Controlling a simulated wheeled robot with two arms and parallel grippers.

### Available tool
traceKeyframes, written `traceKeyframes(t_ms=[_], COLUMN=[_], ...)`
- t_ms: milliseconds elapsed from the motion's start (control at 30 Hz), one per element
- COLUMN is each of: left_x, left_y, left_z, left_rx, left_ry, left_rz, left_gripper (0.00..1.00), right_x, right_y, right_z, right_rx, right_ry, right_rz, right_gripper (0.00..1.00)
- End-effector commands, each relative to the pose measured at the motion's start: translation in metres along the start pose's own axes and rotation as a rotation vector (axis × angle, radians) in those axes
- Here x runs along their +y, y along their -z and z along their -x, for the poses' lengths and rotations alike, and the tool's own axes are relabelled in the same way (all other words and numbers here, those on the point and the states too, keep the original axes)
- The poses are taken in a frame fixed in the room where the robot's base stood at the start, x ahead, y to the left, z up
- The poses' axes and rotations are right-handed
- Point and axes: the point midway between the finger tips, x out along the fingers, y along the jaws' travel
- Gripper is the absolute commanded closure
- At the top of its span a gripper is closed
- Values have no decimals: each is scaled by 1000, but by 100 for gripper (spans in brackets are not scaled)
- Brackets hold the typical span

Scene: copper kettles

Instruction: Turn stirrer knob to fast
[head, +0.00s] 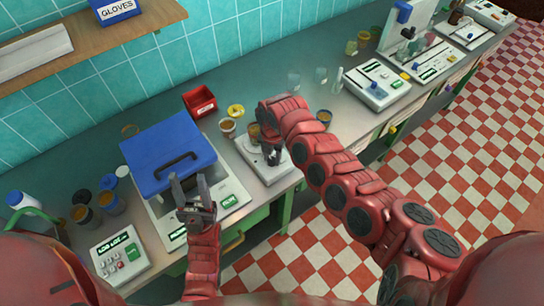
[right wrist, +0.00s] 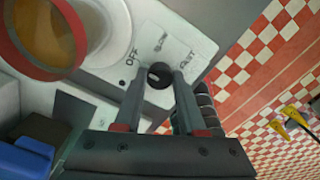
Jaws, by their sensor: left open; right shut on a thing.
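The stirrer (head: 268,172) is a pale grey box on the bench, with a beaker of brown liquid (right wrist: 45,28) on its round plate. Its black stirrer knob (right wrist: 158,74) sits on a white panel marked OFF at left, a blurred label above and what looks like FAST at right. A small pale mark shows on the knob; its exact heading is unclear. My right gripper (right wrist: 157,84) has its fingers on either side of the knob and is shut on it; it also shows in the head view (head: 273,158). My left gripper (head: 189,183) is open and empty, in front of the blue-lidded device.
A blue-lidded device (head: 165,150) stands left of the stirrer, and a keypad box (head: 118,252) at front left. A red bin (head: 200,101) and small dishes lie behind. More instruments (head: 376,85) stand farther right. A checkered floor (head: 310,250) lies beyond the bench edge.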

Motion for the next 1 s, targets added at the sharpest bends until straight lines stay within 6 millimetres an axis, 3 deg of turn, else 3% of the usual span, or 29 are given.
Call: traceKeyframes(t_ms=[467,1000], left_x=[0,2], left_y=[-2,-5], left_z=[10,32], left_rx=[0,0], left_ry=[0,0], left_rz=[0,0], left_gripper=[50,50], right_x=[-2,-1], right_y=[-2,-1], right_z=[-2,-1], right_rx=[-5,-4], right_ry=[4,2], right_rz=[-75,-534], right_gripper=[100,100])
